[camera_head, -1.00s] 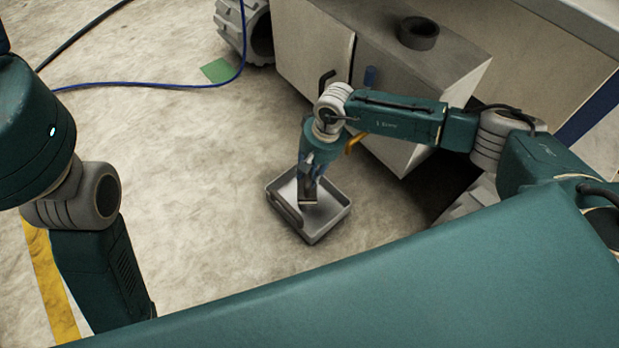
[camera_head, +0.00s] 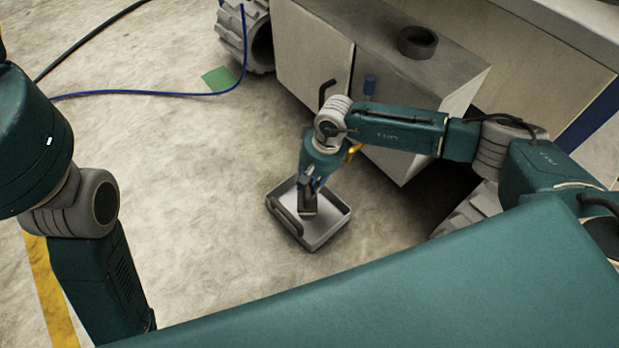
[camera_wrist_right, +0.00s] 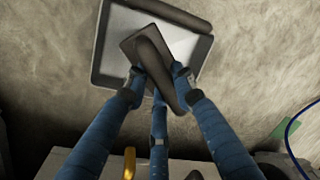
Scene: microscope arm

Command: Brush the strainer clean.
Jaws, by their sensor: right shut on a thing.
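A shallow grey square tray (camera_head: 334,226) lies on the floor; I take it for the strainer, but no mesh can be made out. A dark rounded bar (camera_head: 286,213) lies along its left side, and shows at the top in the right wrist view (camera_wrist_right: 172,12). My right gripper (camera_head: 309,188) points down over the tray. Its blue fingers are shut on a dark brush-like tool (camera_wrist_right: 152,62) with a long handle and flat rectangular head. The tool's head (camera_head: 307,205) is over or on the tray floor; contact cannot be told. My left gripper is out of view.
A pale cabinet (camera_head: 310,50) with a black handle stands behind the tray, with a dark ring (camera_head: 418,41) on top. A blue cable (camera_head: 150,94) and a green patch (camera_head: 218,79) are on the floor. The floor left of the tray is clear.

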